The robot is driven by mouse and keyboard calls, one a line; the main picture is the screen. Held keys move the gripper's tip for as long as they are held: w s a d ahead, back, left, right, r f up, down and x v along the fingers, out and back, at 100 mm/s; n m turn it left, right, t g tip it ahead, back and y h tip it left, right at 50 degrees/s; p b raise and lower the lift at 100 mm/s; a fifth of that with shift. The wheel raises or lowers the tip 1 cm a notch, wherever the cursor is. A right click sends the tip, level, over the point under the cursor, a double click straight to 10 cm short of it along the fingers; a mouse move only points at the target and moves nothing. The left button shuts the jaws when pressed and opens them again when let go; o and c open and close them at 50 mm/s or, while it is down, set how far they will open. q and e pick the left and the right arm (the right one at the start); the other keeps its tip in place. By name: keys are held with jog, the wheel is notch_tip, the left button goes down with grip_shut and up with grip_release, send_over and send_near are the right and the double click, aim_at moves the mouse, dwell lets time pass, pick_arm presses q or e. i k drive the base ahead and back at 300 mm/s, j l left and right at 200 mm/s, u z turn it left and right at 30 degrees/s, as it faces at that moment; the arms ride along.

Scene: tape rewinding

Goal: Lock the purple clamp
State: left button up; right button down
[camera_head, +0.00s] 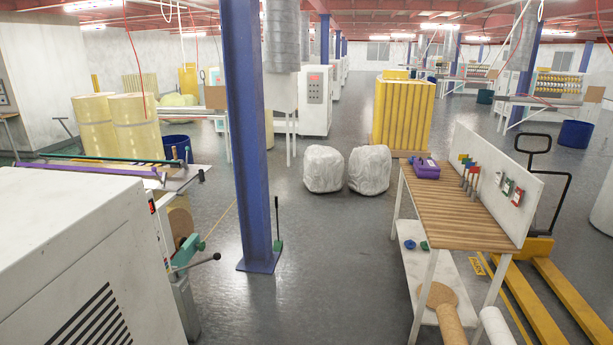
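I cannot tell for sure which part is the purple clamp. A long thin purple bar (95,171) lies at the left, across the machine behind the white cabinet. A dark green bar (100,157) runs beside it, on the far side. A purple box-like object (427,169) sits at the far left corner of the wooden-topped table. No locking part on either purple thing can be made out. Neither of my grippers is in view.
A white cabinet (75,262) fills the lower left, with a green part (188,250) and a lever (200,262) beside it. A blue column (249,140) stands in the middle. The slatted table (455,215) and yellow pallet jack (540,300) are right.

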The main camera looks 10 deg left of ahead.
aim_at(155, 172)
jog(key=i+u, duration=0.1)
jog(key=i, duration=0.45)
jog(key=i+u, duration=0.15)
jog(key=i, duration=0.4)
jog(key=i+l+u, duration=0.1)
jog(key=i, duration=0.45)
jog(key=i+l+u, duration=0.15)
jog(key=i, duration=0.4)
jog(key=i+j+u, duration=0.2)
jog(key=i+u, duration=0.15)
jog(key=u, duration=0.15)
jog(key=i+u, duration=0.8)
jog(key=u, duration=0.2)
jog(key=i+l+u, duration=0.3)
jog(key=u, duration=0.2)
jog(key=i+l+u, duration=0.1)
jog(key=i+u, duration=0.15)
jog(key=i, duration=0.1)
